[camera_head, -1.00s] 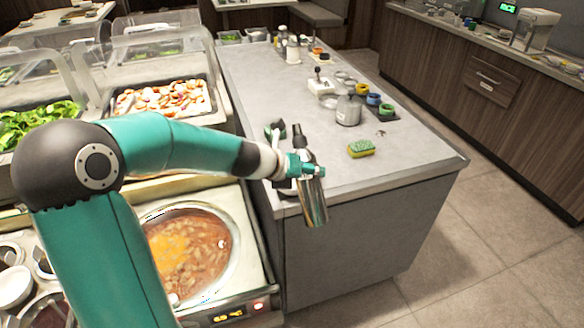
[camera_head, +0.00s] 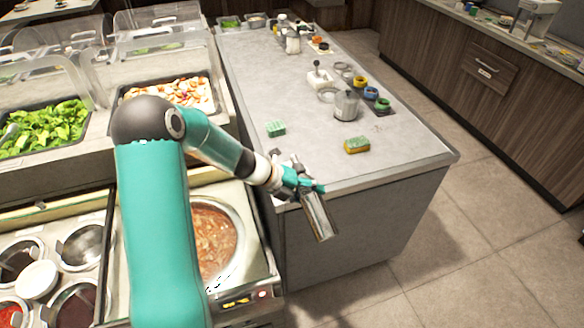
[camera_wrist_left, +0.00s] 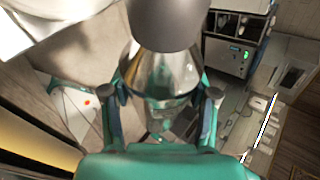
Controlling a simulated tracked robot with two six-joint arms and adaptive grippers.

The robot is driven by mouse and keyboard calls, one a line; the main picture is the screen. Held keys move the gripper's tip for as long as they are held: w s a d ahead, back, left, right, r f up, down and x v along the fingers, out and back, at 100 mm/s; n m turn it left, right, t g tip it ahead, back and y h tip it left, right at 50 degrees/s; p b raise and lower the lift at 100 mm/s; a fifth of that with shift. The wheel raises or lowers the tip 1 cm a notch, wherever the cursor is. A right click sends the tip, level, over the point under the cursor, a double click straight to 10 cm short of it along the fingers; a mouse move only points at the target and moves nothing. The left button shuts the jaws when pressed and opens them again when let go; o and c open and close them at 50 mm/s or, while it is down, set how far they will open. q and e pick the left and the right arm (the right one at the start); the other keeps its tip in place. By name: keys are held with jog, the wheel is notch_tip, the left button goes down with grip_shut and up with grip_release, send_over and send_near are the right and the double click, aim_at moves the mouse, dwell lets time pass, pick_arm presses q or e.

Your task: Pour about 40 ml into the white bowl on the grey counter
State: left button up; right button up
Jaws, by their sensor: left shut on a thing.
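My left gripper (camera_head: 296,184) is shut on a shiny metal bottle (camera_head: 319,217) at the counter's near left corner. The bottle leans in the head view, its narrow end up and left and its wide end down and right, past the counter edge. In the left wrist view the bottle (camera_wrist_left: 165,75) is between the two fingers, with a grey part above it. The grey counter (camera_head: 310,105) stretches away behind the gripper. A small white patch shows beside the gripper; I cannot tell if it is the white bowl. My right gripper is not in view.
A green sponge (camera_head: 276,129) and a yellow-green sponge (camera_head: 357,145) lie on the counter. A metal pot (camera_head: 347,105) and coloured rings stand farther back. A soup pan (camera_head: 214,240) is left of the counter. The middle of the counter is clear.

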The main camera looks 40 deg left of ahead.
pick_arm(q)
jog(key=shift+f+p, duration=0.25)
jog(key=shift+p, duration=0.45)
jog(key=shift+d+f+n+g+h+p, duration=0.1)
jog(key=shift+f+n+g+h+p, duration=0.2)
jog(key=shift+f+n+h, duration=0.35)
jog(key=shift+r+h, duration=0.4)
jog(key=shift+h, duration=0.25)
jog(key=shift+r+n, duration=0.35)
jog(key=shift+a+r+n+g+h, duration=0.15)
jog(key=shift+r+n+h, duration=0.1)
jog(key=shift+r+h, duration=0.3)
jog(key=shift+a+r+n+g+h, duration=0.15)
jog(key=shift+r+n+h, duration=0.1)
jog(key=shift+r+h, duration=0.25)
dwell(0.9)
jog(key=shift+s+d+f+m+y, duration=0.1)
jog(key=shift+d+f+m+y, duration=0.1)
jog(key=shift+f+y, duration=0.25)
jog(key=shift+d+f+m+y, duration=0.2)
jog(key=shift+f+y, duration=0.1)
jog(key=shift+f, duration=0.25)
jog(key=shift+f+y, duration=0.3)
jog(key=shift+f, duration=0.1)
jog(key=shift+m, duration=0.3)
